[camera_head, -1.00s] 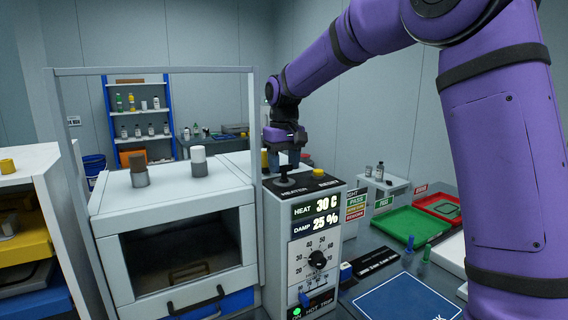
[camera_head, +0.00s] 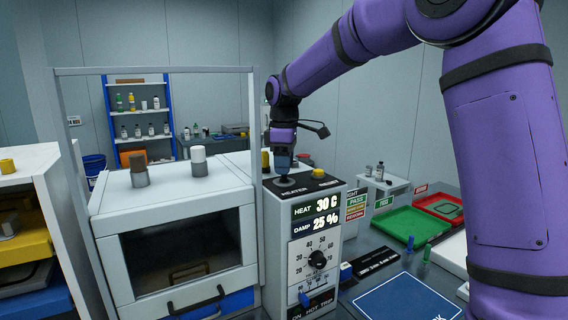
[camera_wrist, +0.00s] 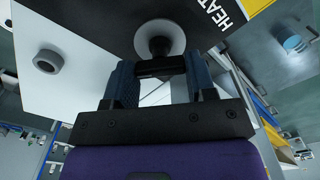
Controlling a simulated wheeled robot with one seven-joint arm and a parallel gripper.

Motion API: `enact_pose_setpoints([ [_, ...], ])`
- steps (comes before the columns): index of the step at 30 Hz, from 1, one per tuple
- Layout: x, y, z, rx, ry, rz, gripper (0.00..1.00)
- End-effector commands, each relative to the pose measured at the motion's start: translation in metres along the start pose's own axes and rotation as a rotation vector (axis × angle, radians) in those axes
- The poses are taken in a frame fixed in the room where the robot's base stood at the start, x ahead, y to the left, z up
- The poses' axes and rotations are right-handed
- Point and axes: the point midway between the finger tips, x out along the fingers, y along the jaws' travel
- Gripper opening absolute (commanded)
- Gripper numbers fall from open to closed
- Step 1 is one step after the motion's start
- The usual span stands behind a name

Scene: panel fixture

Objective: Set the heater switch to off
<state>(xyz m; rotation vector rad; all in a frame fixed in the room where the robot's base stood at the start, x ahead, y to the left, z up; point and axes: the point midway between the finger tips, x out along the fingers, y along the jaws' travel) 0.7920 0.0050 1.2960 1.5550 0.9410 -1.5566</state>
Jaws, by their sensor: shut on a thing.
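The heater switch is a black handle on a round pale base (camera_wrist: 160,40), on top of the white control box (camera_head: 274,235). The word HEATER is printed beside it. My gripper (camera_head: 284,172) points down at the switch. In the wrist view its two blue-grey fingers (camera_wrist: 160,80) stand on either side of the black handle (camera_wrist: 160,66) and are shut on it. In the head view the fingers hide most of the handle. The box's display (camera_head: 316,215) reads HEAT 30 C and DAMP 25 %. No lit lamp shows beside the ON HOT TRIP label (camera_head: 312,308).
A yellow button (camera_head: 318,173) sits right of the switch on the same top. A dial (camera_head: 317,259) is on the box front. A glass-fronted chamber (camera_head: 185,250) with a tall frame stands to the left. Green (camera_head: 411,225) and red trays lie at the right.

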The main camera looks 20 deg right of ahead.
Motion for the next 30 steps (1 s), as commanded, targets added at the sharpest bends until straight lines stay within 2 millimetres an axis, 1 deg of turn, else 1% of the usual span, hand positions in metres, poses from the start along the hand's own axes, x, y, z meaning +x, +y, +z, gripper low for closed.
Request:
enact_pose_setpoints([
  [6, -0.0008, 0.0005, 0.0001, -0.205, 0.001, 0.002, 0.27],
  [15, -0.0010, 0.0005, 0.0000, -0.461, 0.001, 0.003, 0.27],
  [22, -0.0011, 0.0008, 0.0003, -0.598, 0.001, 0.003, 0.27],
  [30, -0.0012, 0.0006, -0.0002, -0.679, 0.001, 0.004, 0.27],
])
